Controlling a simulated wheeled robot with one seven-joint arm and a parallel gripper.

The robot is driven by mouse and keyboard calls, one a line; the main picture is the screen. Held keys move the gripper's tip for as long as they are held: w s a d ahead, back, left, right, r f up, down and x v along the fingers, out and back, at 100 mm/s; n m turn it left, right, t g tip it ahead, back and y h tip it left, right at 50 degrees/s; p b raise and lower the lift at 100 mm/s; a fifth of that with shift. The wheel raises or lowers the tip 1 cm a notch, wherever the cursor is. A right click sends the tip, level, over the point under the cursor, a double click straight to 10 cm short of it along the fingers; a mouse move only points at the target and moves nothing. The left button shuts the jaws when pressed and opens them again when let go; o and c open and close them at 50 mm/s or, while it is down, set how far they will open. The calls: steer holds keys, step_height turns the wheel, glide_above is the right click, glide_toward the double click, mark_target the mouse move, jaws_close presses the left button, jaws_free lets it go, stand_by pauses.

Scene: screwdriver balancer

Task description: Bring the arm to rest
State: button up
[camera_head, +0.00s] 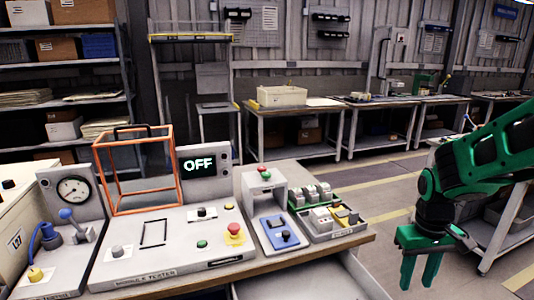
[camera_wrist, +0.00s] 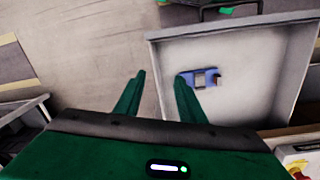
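My arm (camera_head: 480,160) is green and black and is bent at the right of the head view, out to the right of the workbench. My gripper (camera_head: 420,270) hangs with its fingers down, apart from the bench. In the wrist view its two green fingers (camera_wrist: 160,90) stand apart with nothing held between them. Below them is an open drawer (camera_wrist: 250,105) with a small blue module with grey parts (camera_wrist: 205,78) lying in it. The drawer also shows under the bench edge in the head view (camera_head: 310,282), where its contents are not visible.
A cart (camera_head: 510,220) stands behind my arm. Floor is free between.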

steer(key=s+d+r+m, duration=0.2)
steer(key=s+r+m, duration=0.1)
steer(key=s, duration=0.5)
steer(key=s+d+r+m+y, duration=0.1)
steer(key=s+d+r+m, duration=0.1)
steer(key=s, duration=0.7)
steer(key=shift+s+d+r+m, duration=0.2)
steer(key=shift+s+r+m, duration=0.1)
steer(key=shift+r+m, duration=0.5)
steer(key=shift+w, duration=0.15)
steer(key=shift+w+f, duration=0.2)
steer(key=shift+w, duration=0.3)
